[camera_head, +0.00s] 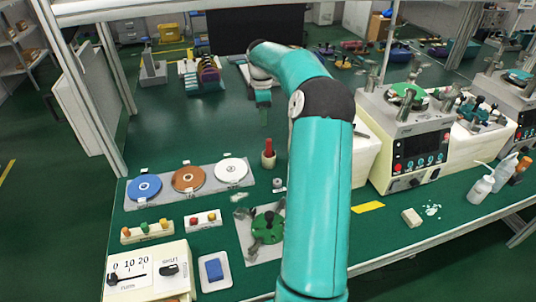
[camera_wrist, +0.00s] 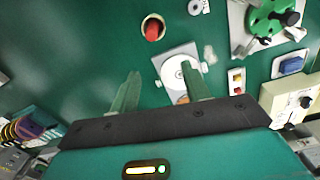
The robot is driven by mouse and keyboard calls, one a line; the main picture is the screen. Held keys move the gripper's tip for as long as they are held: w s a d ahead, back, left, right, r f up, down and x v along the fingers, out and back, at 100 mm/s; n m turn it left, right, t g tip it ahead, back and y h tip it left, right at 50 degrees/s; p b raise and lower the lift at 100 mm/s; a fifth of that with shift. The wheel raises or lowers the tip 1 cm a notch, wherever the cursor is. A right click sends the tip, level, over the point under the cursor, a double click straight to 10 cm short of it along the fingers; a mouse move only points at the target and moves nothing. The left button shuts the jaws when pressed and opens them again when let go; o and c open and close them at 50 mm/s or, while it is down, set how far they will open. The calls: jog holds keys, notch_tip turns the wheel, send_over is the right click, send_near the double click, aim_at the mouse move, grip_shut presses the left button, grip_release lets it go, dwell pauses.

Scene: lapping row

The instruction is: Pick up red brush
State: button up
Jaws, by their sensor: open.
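The red brush (camera_head: 268,146) stands upright in a small tan cup (camera_head: 268,162) on the green bench. In the wrist view the red brush (camera_wrist: 152,31) shows end-on inside the cup's pale rim (camera_wrist: 145,20), near the top of the picture. My gripper (camera_head: 264,115) is above and behind the cup in the head view, with its fingers pointing down. In the wrist view my gripper (camera_wrist: 160,69) has its two green fingers apart with nothing between them, and the brush lies beyond the fingertips. The gripper and brush are not touching.
A grey tray (camera_head: 210,184) with blue, brown and white discs lies left of the cup. A green-topped fixture (camera_head: 267,226) and a small round part (camera_head: 278,184) are nearer. A white machine (camera_head: 408,138) stands to the right. The bench behind the cup is clear.

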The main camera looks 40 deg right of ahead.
aim_at(269, 140)
jog(key=f, duration=0.3)
jog(key=d+f, duration=0.1)
jog(key=f, duration=0.2)
jog(key=d+f, duration=0.1)
jog(key=f, duration=0.1)
jog(key=shift+s+d+f, duration=0.2)
jog(key=shift+s+f, duration=0.1)
jog(key=shift+f, duration=0.1)
jog(key=shift+w+d+f, duration=0.1)
jog(key=shift+d+f, duration=0.05)
jog(key=shift+f, duration=3)
jog(key=shift+c, duration=0.5)
grip_shut()
